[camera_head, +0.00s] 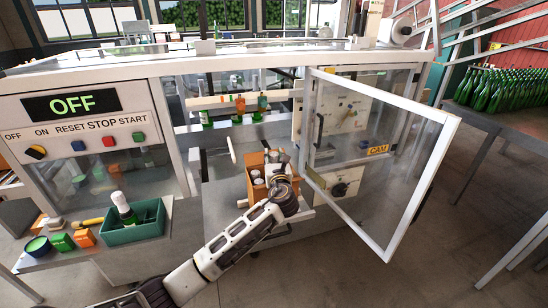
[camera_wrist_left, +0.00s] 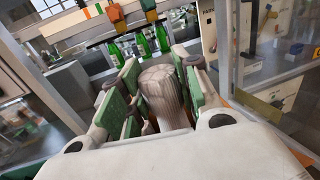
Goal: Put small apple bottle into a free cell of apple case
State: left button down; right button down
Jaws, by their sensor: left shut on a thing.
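An orange-brown case (camera_head: 255,161) stands on a low surface inside the open machine bay, in the middle of the head view. Pale, round-topped bottles show in its cells. My left gripper (camera_head: 284,180) is at the case's right front side and hides part of it. In the left wrist view, the green-padded fingers are shut on a brownish, ribbed, round-topped thing (camera_wrist_left: 162,88), which looks like the top of the small apple bottle. Its lower part and any label are hidden, and I cannot tell whether it is inside a cell. My right gripper is not in view.
An open framed glass door (camera_head: 385,165) stands to the right of the bay. A green bin (camera_head: 135,229) with a white-capped bottle stands at the left, near small coloured boxes. Green bottles (camera_head: 257,115) stand under heads behind the case. A control panel reads OFF (camera_head: 72,104).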

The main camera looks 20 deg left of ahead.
pick_arm(q)
jog(key=shift+f, duration=0.6)
dwell(0.4)
jog(key=shift+r, duration=0.3)
jog(key=shift+r+p, duration=1.05)
jog(key=shift+p, duration=0.2)
jog(key=shift+r+p, duration=0.95)
jog(key=shift+r, duration=0.3)
notch_tip(320, 180, up, 8)
jog(key=shift+f, duration=0.15)
dwell(2.5)
jog(key=shift+m+h, duration=0.3)
jog(key=shift+h, duration=0.2)
dwell(0.7)
